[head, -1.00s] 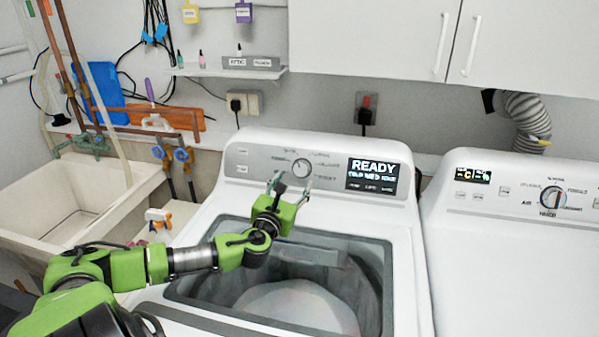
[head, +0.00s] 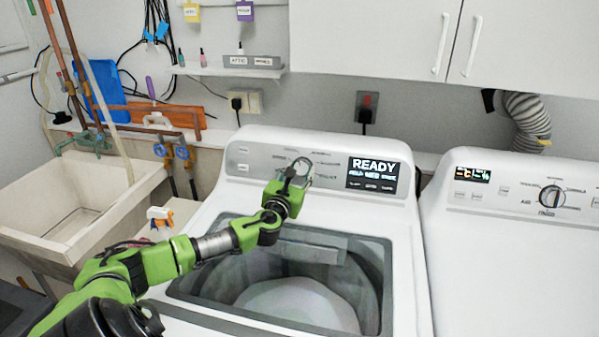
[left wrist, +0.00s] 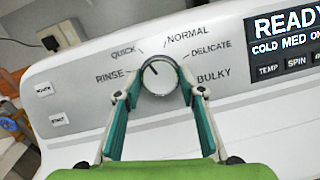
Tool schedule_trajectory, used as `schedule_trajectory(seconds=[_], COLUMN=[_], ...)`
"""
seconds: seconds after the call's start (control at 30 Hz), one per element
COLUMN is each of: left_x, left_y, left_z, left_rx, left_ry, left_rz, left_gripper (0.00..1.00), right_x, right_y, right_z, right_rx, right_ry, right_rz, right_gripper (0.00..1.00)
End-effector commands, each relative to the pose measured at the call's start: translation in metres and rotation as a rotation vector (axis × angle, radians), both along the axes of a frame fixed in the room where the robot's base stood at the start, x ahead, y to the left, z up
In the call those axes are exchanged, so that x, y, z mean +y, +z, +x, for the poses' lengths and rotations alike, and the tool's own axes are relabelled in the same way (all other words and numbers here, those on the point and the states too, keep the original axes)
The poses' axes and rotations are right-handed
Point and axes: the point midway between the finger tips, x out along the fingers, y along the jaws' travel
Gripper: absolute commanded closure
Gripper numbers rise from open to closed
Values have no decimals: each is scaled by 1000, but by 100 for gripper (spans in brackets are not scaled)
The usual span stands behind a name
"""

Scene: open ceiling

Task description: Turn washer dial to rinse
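The washer dial (left wrist: 158,76) is a round silver knob on the grey panel, ringed by the labels RINSE, QUICK, NORMAL, DELICATE and BULKY. Its dark mark points up and left, towards QUICK. RINSE (left wrist: 111,77) is at its left. My left gripper (left wrist: 160,82) is open, with one green finger on each side of the dial; I cannot tell whether the tips touch it. In the head view my left gripper (head: 297,170) reaches the panel and partly covers the dial. My right gripper is not in view.
The washer (head: 410,250) has a clear lid in front of the panel, under my left arm. Its display (head: 373,176) reads READY. A dryer (head: 510,260) stands at the right, a sink (head: 30,190) at the left. White cabinets (head: 390,35) hang above.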

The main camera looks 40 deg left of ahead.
Motion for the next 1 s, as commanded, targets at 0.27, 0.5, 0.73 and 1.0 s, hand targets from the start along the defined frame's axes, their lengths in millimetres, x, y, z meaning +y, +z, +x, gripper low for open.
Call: schedule_trajectory(seconds=[0.27,0.5,0.73,1.0], left_x=[-1,-2,-3,-4], left_y=[0,0,0,1], left_z=[0,1,2,2], left_rx=[-12,-65,-151,-251], left_ry=[6,46,112,188], left_rz=[-22,-119,-277,-456], left_gripper=[85,85,85,85], right_x=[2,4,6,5], right_y=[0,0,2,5], right_z=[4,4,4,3], right_rx=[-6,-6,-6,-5], right_ry=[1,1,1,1], right_rz=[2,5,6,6], right_gripper=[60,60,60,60])
